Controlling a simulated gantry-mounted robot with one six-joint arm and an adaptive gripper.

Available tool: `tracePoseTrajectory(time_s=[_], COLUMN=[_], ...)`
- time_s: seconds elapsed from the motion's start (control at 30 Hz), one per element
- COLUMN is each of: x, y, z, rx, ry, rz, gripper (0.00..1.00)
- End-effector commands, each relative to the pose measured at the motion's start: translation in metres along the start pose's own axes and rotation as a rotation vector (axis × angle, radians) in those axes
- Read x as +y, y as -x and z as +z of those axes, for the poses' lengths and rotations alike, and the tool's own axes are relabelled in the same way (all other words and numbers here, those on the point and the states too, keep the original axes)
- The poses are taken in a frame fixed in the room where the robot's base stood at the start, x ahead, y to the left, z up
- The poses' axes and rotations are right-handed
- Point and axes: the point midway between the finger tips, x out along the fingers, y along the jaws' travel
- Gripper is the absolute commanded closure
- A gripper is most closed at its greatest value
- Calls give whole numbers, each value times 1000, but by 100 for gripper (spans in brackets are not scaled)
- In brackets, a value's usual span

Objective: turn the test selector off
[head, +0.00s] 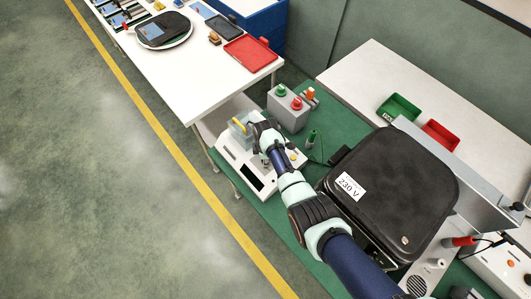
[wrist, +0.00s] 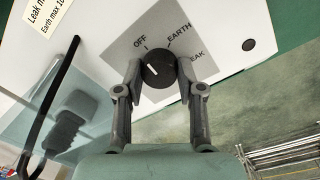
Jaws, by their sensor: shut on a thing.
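The test selector is a round black knob (wrist: 158,68) on a grey label plate (wrist: 205,70) marked OFF, EARTH and a partly hidden LEAK. OFF is above left of the knob, EARTH above right, LEAK to the right. A short white mark shows on the left part of the knob's face; I cannot tell for sure which label it lines up with. My gripper (wrist: 159,78) is shut on the knob, one finger on each side. In the head view my gripper (head: 262,140) is over the white tester (head: 240,172) and hides the knob.
A grey box (head: 288,110) with red and green buttons stands behind the tester. A black appliance marked 230 V (head: 400,190) is to the right.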

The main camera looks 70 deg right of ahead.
Motion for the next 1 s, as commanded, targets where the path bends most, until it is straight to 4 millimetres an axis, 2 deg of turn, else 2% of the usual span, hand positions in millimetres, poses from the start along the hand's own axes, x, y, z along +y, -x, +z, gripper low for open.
tracePoseTrajectory(time_s=[0.67,0.7,0.83,1.0], x=[0,0,0,0], y=[1,1,1,0], z=[0,0,0,0], rx=[4,4,4,4], ry=[61,61,60,59], rz=[1,1,1,0], gripper=[97,57,37,37])
